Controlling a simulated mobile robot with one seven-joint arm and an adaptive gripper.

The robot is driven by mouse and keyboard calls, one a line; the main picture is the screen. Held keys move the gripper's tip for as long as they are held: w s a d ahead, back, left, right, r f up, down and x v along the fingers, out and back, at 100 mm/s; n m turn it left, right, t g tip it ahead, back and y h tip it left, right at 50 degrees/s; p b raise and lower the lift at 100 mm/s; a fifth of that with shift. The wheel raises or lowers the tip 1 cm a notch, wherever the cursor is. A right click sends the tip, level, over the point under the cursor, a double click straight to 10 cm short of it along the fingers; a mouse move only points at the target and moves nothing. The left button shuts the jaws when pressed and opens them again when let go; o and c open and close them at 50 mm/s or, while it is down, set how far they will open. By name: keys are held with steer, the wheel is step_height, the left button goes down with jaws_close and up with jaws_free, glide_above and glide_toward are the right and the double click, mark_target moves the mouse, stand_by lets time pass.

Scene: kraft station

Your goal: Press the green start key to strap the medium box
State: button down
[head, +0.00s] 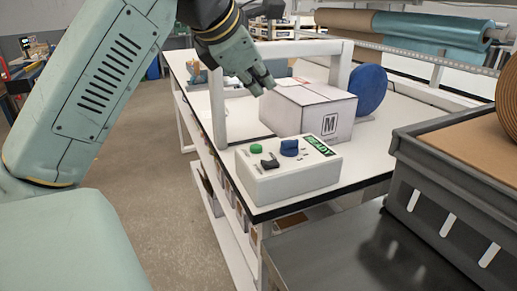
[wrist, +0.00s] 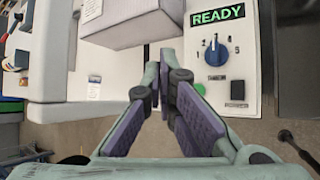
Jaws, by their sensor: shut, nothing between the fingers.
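The white control box (head: 290,182) sits at the table's near corner. Its green start key (head: 256,149) is left of a blue dial (head: 289,148) and behind a black power switch (head: 270,163). The key also shows in the wrist view (wrist: 199,88), right beside my finger and perhaps partly covered. The display reads READY (wrist: 218,15). The medium box (head: 329,121), marked M, sits closed on the table by the white strapping arch (head: 217,98). My gripper (head: 268,88) is shut and empty, above the table and apart from the key in the head view.
A blue reel (head: 369,90) stands behind the box. At right, a dark grey crate (head: 440,205) with cardboard and a brown roll (head: 508,95) stands close to the table (head: 290,206). Open floor (head: 150,150) lies to the left.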

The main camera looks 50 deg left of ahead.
mark_target(259, 148)
stand_by(0.3)
step_height(259, 148, down, 9)
steer(key=b, duration=0.7)
steer(key=shift+r, duration=0.1)
stand_by(1.2)
steer(key=shift+f+b, duration=0.4)
steer(key=shift+f, duration=0.05)
steer(key=shift+f+b, duration=0.35)
steer(key=shift+f, duration=0.1)
stand_by(0.4)
steer(key=shift+r, duration=0.1)
steer(key=shift+r+p, duration=0.75)
steer(key=shift+r, duration=0.05)
